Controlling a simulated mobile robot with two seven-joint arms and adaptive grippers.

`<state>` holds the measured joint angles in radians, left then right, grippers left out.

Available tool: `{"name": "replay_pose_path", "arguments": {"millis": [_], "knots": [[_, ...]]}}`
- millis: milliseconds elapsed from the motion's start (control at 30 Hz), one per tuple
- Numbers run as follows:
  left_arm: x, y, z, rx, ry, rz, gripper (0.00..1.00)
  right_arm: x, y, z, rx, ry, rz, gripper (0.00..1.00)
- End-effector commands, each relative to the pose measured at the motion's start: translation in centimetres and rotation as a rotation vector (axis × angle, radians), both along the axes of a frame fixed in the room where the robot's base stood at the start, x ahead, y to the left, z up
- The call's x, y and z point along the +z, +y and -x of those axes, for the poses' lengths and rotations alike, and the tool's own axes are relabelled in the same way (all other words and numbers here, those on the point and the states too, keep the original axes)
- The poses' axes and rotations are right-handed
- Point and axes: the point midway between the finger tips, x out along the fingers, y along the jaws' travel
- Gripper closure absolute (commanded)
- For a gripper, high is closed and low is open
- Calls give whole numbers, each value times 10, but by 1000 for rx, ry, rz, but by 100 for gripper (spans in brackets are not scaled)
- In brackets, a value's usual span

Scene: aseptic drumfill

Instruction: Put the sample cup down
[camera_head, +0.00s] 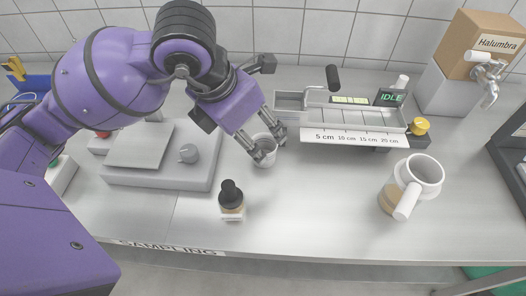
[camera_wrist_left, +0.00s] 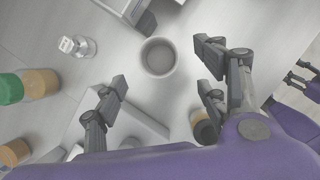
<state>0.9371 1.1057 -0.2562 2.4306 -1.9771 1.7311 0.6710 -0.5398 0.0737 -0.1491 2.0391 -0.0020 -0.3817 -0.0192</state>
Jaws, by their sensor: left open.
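The sample cup (camera_head: 265,152) is a small pale grey cup standing upright on the steel bench. It also shows in the left wrist view (camera_wrist_left: 158,58), where I look into its round mouth. My left gripper (camera_head: 266,142) is open, with its fingertips on either side of the cup in the head view. In the left wrist view the fingers (camera_wrist_left: 162,76) are spread wide, with visible space between them and the cup. What looks like my right gripper (camera_wrist_left: 298,74) shows small at the right edge of the left wrist view; its opening is unclear.
A dark-capped bottle (camera_head: 232,202) stands in front of the cup. A grey scale-like device (camera_head: 160,170) is left. A sealer with a centimetre scale (camera_head: 355,138) is behind right. A white-handled jug (camera_head: 408,188) stands right, and a Halumbra box with tap (camera_head: 490,50) behind it.

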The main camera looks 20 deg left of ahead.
Motion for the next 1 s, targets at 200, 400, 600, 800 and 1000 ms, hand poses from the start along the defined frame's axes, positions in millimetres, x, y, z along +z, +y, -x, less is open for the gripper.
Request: {"name": "replay_pose_path", "arguments": {"millis": [200,400,600,800,1000], "knots": [[-25,-3,-11,0,5,2,34,0,0,-2,1,-2,1,60],[-51,-6,-22,-3,5,3,34,0,0,-1,0,-1,0,60],[-58,-8,-25,-3,2,2,34,-1,0,1,-2,3,0,60],[-58,-8,-25,-3,2,2,43,-1,-1,6,-3,11,1,60],[-57,-8,-25,-3,1,3,69,-2,-1,7,-4,13,0,60]]}}
